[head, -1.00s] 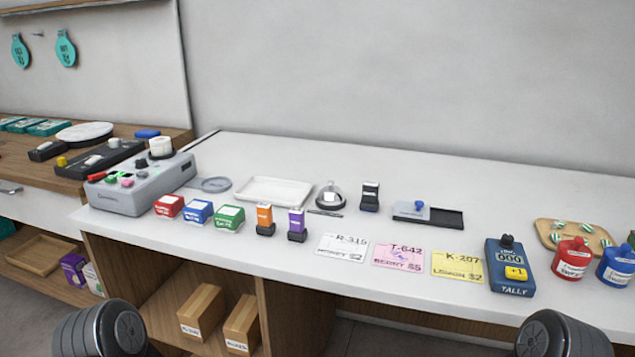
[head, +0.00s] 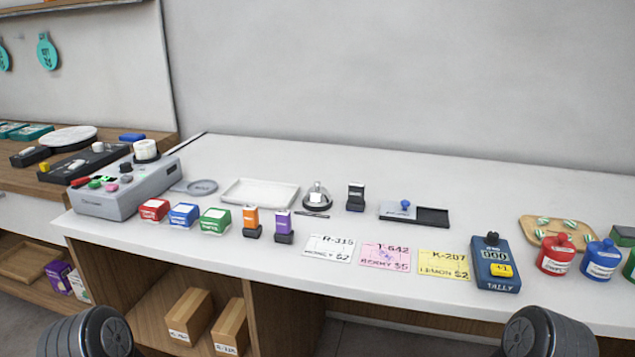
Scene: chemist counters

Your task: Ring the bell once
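The bell (head: 317,199) is a small silver dome on a dark base, upright on the white counter (head: 365,171) behind the card row. A thin dark pen-like item lies just in front of it. Only the dark, rounded parts of my two arms show at the bottom left and bottom right edges, well apart from the bell. Neither gripper's fingers are in view.
A white tray (head: 260,193) stands left of the bell and a black stamp (head: 356,197) right of it. Orange (head: 252,222) and purple (head: 284,226) stamps stand in front. Three cards, a blue tally counter (head: 495,265) and jars fill the front right.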

